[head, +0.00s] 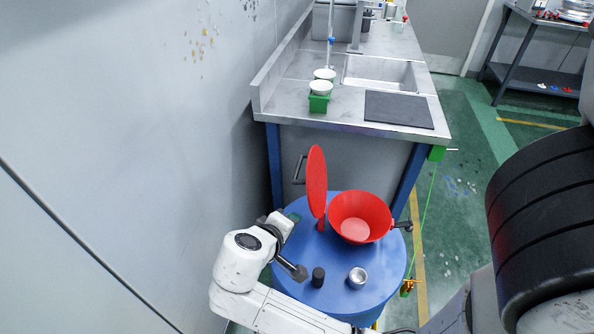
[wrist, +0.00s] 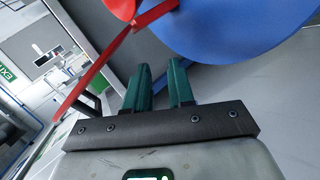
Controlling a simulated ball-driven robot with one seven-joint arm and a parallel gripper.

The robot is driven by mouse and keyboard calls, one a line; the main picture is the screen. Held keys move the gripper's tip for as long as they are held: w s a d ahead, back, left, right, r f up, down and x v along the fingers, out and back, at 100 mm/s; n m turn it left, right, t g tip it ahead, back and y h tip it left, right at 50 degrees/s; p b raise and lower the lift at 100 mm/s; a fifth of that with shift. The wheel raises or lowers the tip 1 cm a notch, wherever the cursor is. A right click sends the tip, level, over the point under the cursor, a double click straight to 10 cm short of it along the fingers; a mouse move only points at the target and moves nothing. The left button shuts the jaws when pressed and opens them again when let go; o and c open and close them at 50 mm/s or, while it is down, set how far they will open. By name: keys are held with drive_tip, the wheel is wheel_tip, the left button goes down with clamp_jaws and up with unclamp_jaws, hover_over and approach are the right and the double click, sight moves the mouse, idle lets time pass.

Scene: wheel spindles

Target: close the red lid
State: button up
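The red lid (head: 316,180) stands upright on its hinge at the left side of the red bowl (head: 362,214). The bowl is open at the top and sits on a round blue table (head: 335,260). My gripper (head: 293,217) is just left of the lid, near the table's left edge, apparently apart from it. In the wrist view the green fingers of my gripper (wrist: 161,66) are apart with nothing between them. A thin red strip, which looks like the lid edge-on (wrist: 95,72), runs left of the fingers.
A black cylinder (head: 318,277) and a small metal cup (head: 357,278) stand on the front of the blue table. A steel counter (head: 340,110) with a sink is behind it. A grey wall (head: 170,150) is close on the left.

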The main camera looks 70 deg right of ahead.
sight(297, 167)
drive_tip(key=w+r+m+g+h, duration=0.2)
drive_tip(key=w+r+h, duration=0.25)
drive_tip(key=r, duration=0.45)
drive_tip(key=shift+h, duration=0.55)
drive_tip(key=x, duration=1.1)
drive_tip(key=shift+s+p, duration=0.2)
drive_tip(key=shift+p, duration=0.2)
drive_tip(key=shift+c, duration=0.3)
clamp_jaws()
